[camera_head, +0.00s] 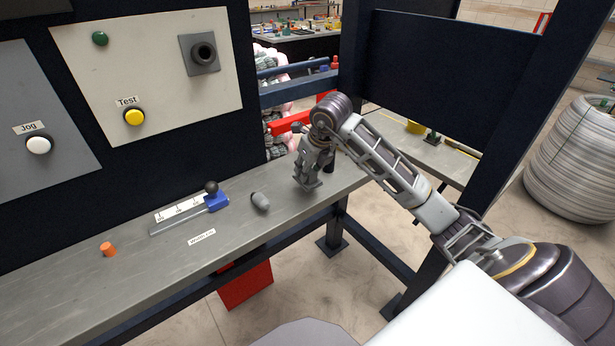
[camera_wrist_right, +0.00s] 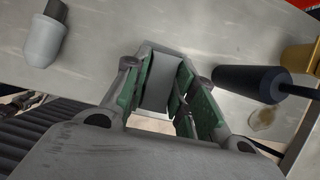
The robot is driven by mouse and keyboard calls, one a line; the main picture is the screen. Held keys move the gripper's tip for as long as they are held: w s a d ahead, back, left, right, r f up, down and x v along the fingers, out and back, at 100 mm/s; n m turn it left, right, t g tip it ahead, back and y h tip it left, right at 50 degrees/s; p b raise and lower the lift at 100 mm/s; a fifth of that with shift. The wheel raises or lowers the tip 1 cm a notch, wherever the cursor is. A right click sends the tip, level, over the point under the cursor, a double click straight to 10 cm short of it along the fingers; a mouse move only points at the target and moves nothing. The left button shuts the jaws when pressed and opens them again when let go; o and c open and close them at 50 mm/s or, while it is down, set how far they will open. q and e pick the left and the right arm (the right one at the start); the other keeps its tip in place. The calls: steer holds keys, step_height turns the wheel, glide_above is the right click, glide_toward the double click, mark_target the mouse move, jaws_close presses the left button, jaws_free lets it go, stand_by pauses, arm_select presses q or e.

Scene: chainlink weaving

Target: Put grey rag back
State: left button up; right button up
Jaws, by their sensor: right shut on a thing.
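My right gripper (camera_head: 308,180) is over the right end of the grey bench. In the right wrist view its green-padded fingers (camera_wrist_right: 165,95) are shut on a flat grey piece (camera_wrist_right: 161,82). This piece looks like the grey rag, though its cloth texture is hard to make out. In the head view the rag cannot be told apart from the grey fingers. My left gripper is in neither view.
On the bench (camera_head: 130,275) are a grey rounded plug (camera_head: 260,201), a blue slider with a black knob (camera_head: 216,200) and an orange peg (camera_head: 108,249). In the wrist view a dark cylinder (camera_wrist_right: 245,82) lies right of the fingers. Dark frame posts stand behind my arm.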

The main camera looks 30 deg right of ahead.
step_height(320, 180, down, 2)
steer(key=shift+f, duration=0.2)
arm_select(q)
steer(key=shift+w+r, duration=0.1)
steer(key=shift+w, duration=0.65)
arm_select(e)
steer(key=shift+f, duration=0.2)
steer(key=o, duration=0.7)
steer(key=shift+f, duration=0.1)
steer(key=shift+o, duration=1.1)
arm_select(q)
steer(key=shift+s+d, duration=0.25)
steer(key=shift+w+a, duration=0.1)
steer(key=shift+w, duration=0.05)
